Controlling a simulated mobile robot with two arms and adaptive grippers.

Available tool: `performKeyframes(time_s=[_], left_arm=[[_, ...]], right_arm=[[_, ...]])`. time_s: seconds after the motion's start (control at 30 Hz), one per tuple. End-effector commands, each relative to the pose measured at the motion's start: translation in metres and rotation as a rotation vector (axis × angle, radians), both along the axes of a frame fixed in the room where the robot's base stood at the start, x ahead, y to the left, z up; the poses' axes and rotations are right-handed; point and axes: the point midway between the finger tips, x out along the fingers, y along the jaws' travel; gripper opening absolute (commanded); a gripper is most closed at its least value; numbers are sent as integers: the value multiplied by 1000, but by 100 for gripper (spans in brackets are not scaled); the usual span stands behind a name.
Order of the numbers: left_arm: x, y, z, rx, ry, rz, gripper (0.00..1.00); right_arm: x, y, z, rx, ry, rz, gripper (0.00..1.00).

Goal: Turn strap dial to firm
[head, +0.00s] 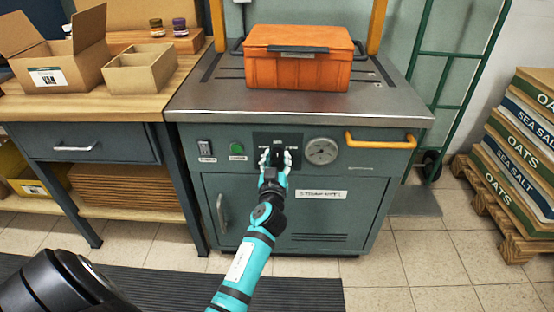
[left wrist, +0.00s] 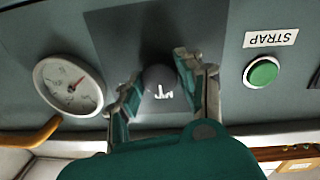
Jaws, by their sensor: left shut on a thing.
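The strap dial (left wrist: 158,77) is a dark round knob with a white mark, on a black plate (left wrist: 140,30) on the machine's front panel. My left gripper (head: 278,157) reaches the panel and is shut on the dial, with one finger on each side of it in the left wrist view (left wrist: 157,85). That view is upside down. In the head view the gripper hides most of the dial, and I cannot read its setting. My right gripper is not in view.
A green button (head: 237,147) and a switch (head: 205,146) sit left of the dial. A round gauge (head: 321,151) and yellow handle (head: 381,141) are to its right. An orange crate (head: 297,70) stands on the machine's metal top (head: 290,104). A wooden bench is at left, stacked sacks at right.

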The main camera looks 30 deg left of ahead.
Motion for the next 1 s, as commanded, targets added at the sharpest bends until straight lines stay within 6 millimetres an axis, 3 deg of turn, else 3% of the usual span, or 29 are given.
performKeyframes(time_s=[0.47,1.0], left_arm=[[0,0,1,86,52,0,5],[0,0,3,490,298,1,5]], right_arm=[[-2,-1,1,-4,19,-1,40],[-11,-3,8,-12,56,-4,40]])
